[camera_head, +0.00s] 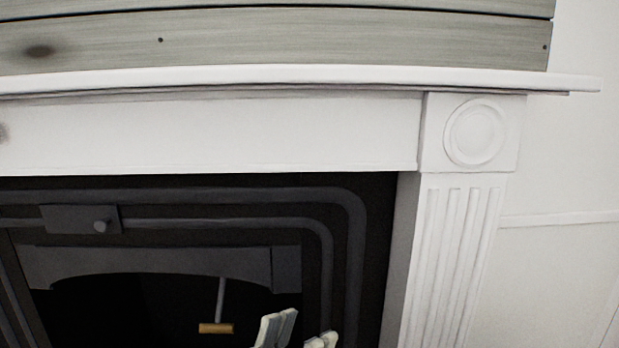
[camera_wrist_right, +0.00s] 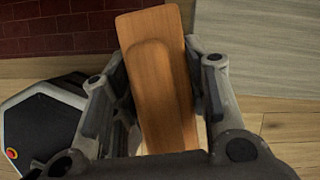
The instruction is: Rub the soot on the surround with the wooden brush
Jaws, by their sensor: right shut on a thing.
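In the right wrist view, my right gripper (camera_wrist_right: 163,85) is shut on the wooden brush (camera_wrist_right: 160,65), a brown wooden block with a raised rounded part. One finger is on each side of it; its bristles do not show. In the head view, the white surround (camera_head: 230,130) frames a dark fireplace. A dark smudge of soot (camera_head: 2,132) shows at the left edge on its upper band, mostly cut off. Two pale fingertips, which look like my left gripper (camera_head: 299,334), show low in front of the fireplace, apart with nothing visible between them. My right gripper is not in the head view.
A white mantel shelf (camera_head: 300,76) juts out above the surround. Grey planks (camera_head: 300,38) above it have a dark spot at left. The dark fireplace insert (camera_head: 340,240) has a small knob. In the right wrist view, dark red brick (camera_wrist_right: 60,35) and wooden floor (camera_wrist_right: 265,110) show.

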